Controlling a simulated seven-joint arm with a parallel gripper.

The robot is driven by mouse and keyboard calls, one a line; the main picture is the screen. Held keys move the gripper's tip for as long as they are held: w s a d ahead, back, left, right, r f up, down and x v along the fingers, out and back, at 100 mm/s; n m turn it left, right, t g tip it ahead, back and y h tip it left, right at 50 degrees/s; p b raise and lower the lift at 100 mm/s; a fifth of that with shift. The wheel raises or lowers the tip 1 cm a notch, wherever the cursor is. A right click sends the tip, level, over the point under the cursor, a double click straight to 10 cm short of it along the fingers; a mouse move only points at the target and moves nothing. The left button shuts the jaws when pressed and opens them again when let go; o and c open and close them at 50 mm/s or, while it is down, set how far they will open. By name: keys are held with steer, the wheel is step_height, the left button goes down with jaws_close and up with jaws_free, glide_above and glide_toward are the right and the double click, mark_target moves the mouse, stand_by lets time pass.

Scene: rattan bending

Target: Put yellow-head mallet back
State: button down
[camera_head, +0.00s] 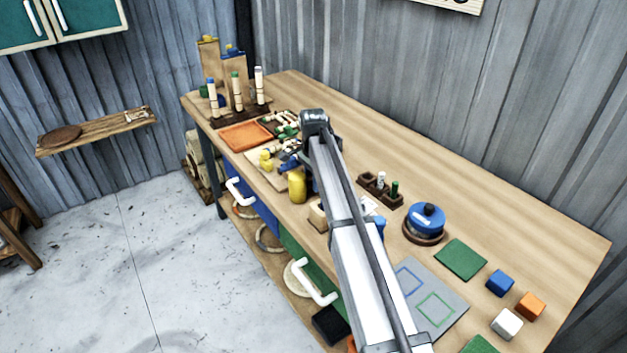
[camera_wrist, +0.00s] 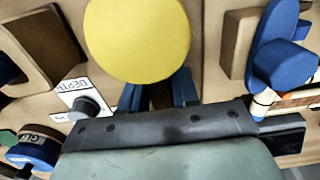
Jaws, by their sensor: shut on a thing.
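The yellow-head mallet shows in the wrist view as a large round yellow head (camera_wrist: 137,40). A dark brown part, seemingly its handle, runs between the blue fingers of my gripper (camera_wrist: 160,96), which is shut on it. In the head view, a yellow cylinder (camera_head: 297,185), apparently the same head, shows just left of my arm above the bench's front side. My arm hides much of the gripper there. A blue-headed tool (camera_wrist: 285,62) lies beside a wooden block at the right of the wrist view. I cannot tell whether the mallet touches anything below.
The wooden bench (camera_head: 480,190) holds an orange tray (camera_head: 245,136), a rack with upright tools (camera_head: 237,107), a small wooden holder (camera_head: 380,190) and a blue-lidded pot (camera_head: 427,217). A grey mat (camera_head: 440,290) and coloured cubes lie at the right. The bench's back strip is clear.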

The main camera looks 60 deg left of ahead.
steer(key=c, duration=0.8)
jaws_free()
step_height(320, 180, up, 12)
steer(key=shift+s+r, duration=0.1)
steer(key=shift+r, duration=0.05)
